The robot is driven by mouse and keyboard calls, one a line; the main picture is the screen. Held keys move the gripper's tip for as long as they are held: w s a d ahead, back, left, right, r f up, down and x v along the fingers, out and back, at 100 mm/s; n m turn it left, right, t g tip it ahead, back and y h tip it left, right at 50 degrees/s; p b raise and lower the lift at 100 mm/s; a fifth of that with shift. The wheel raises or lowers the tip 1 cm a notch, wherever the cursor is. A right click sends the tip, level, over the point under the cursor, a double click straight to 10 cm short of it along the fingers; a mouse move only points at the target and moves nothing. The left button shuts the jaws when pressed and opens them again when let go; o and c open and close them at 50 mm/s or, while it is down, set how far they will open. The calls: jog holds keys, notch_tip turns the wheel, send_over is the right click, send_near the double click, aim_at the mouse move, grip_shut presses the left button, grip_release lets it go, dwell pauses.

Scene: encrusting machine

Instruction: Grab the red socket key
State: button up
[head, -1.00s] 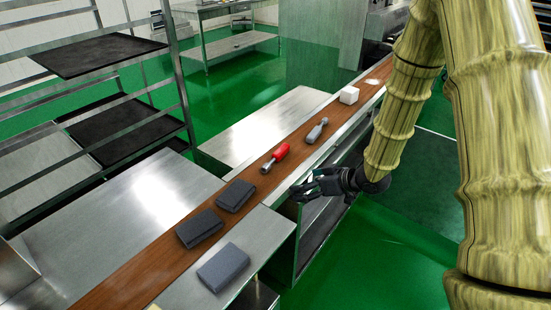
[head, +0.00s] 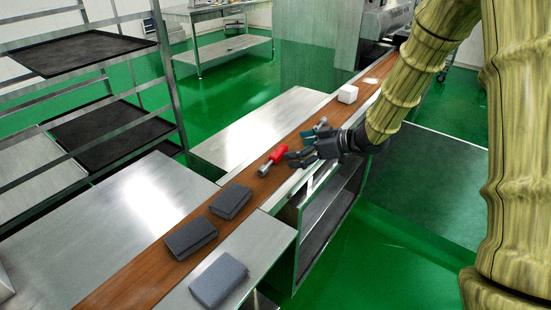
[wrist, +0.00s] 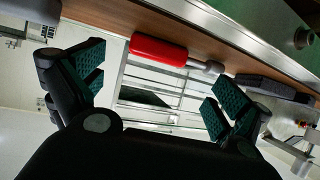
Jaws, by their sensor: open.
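The red socket key (head: 278,155) lies on the brown belt, its red handle toward the far end and its metal socket toward the near end. My gripper (head: 298,148) is open, just to the right of the key at the belt's right edge. In the wrist view the red socket key (wrist: 158,50) shows ahead of the fingers, its handle between the fingertips and its socket end near the right finger. My gripper (wrist: 155,82) is empty there, apart from the key.
Dark grey folded pieces (head: 231,201) (head: 190,238) lie nearer on the belt, and another (head: 218,280) on the metal ledge. A white block (head: 348,94) stands farther along the belt (head: 130,285). A tray rack (head: 165,80) stands at left.

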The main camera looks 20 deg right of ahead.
aim_at(279, 150)
jog(key=shift+w+b+x, duration=0.2)
jog(key=shift+b+x, duration=0.15)
jog(key=shift+x, duration=2.65)
jog(key=shift+d+r, duration=0.15)
jog(key=shift+r, duration=0.1)
jog(key=c, duration=1.1)
